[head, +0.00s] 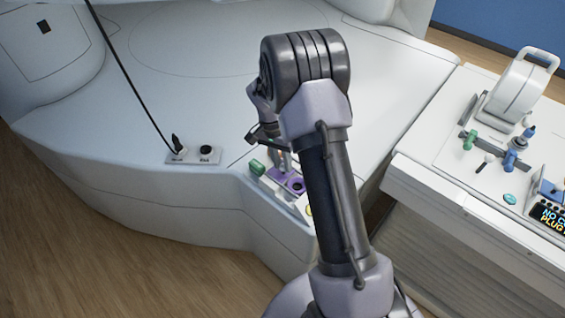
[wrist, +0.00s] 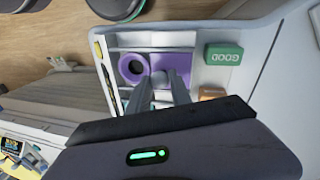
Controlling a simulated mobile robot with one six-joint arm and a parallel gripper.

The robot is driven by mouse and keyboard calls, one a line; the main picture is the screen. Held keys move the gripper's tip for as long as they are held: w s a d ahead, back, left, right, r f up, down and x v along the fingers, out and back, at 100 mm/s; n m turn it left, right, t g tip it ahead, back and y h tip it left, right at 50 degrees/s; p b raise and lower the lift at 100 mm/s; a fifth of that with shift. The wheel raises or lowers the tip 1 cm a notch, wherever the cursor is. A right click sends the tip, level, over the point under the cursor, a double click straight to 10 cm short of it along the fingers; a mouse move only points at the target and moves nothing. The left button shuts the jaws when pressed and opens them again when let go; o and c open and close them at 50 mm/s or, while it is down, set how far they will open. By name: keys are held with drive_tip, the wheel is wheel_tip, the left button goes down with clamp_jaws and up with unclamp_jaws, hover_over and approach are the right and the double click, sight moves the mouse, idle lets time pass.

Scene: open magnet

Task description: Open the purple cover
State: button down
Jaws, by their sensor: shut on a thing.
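The purple cover (wrist: 173,62) is a flat panel in a pale tray recess in the wrist view. On its left is a purple piece with a round dark opening (wrist: 132,68). In the head view the purple parts (head: 291,181) show at the corner of the white magnet bed, partly hidden by my arm. My gripper (wrist: 163,78) reaches down over the recess with its fingertips at the purple cover, shut on it. The fingers hide its near edge, so the exact grip and how far the cover is raised cannot be told.
A green block marked GOOD (wrist: 223,54) and an orange block (wrist: 212,93) sit right of the cover. A white cart (head: 425,185) with tools is at right.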

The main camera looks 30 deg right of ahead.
drive_tip(key=shift+r, duration=0.1)
drive_tip(key=c, duration=1.2)
unclamp_jaws()
drive_tip(key=shift+s, duration=0.1)
drive_tip(key=p+v, duration=0.4)
drive_tip(key=v, duration=0.8)
drive_tip(key=shift+s, duration=0.1)
